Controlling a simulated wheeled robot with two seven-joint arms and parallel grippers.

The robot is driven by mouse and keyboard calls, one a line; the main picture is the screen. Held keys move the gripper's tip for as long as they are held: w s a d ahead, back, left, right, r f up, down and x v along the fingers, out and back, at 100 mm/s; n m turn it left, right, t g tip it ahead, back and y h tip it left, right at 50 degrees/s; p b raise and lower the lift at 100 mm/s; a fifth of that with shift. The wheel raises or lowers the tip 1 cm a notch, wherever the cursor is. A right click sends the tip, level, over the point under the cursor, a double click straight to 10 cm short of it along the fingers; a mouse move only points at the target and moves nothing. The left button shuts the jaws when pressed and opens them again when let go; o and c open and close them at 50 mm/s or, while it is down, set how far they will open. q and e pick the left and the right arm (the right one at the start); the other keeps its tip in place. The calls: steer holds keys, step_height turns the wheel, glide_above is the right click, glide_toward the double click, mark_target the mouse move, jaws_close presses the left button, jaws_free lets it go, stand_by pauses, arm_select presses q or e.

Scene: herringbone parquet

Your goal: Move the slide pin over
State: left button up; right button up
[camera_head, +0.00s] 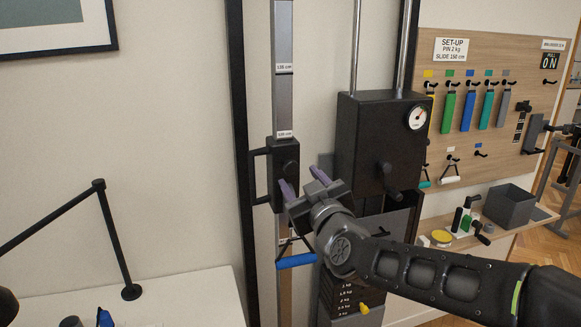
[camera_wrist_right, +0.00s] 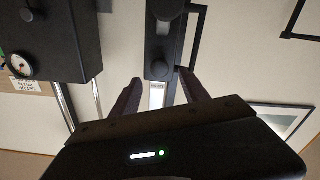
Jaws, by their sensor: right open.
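The black slide block (camera_head: 285,165) sits on the grey upright rail (camera_head: 284,100), just below a label that I cannot read surely. It has a loop handle (camera_head: 258,178) on its left side and a round knob (camera_head: 291,167) on its front. My right gripper (camera_head: 303,186) is open, with purple fingers at the block's lower right. In the right wrist view the two fingers (camera_wrist_right: 158,95) stand apart, near the slide block (camera_wrist_right: 163,35) and its knob (camera_wrist_right: 165,69); nothing shows between them but the rail behind. I cannot tell whether they touch it. My left gripper is not in view.
A black box with a dial (camera_head: 375,140) stands close right of the gripper. A blue handle (camera_head: 296,261) hangs below. A weight stack with kg marks (camera_head: 350,292) is partly behind my arm. The pegboard sign (camera_head: 451,49) reads pin 2 kg, slide 150 cm.

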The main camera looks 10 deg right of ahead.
mark_target(292, 169)
steer(key=w+p, duration=0.2)
steer(key=w, duration=0.5)
steer(key=shift+w+a, duration=0.2)
jaws_close()
stand_by(0.4)
steer(key=shift+s, duration=0.1)
stand_by(0.7)
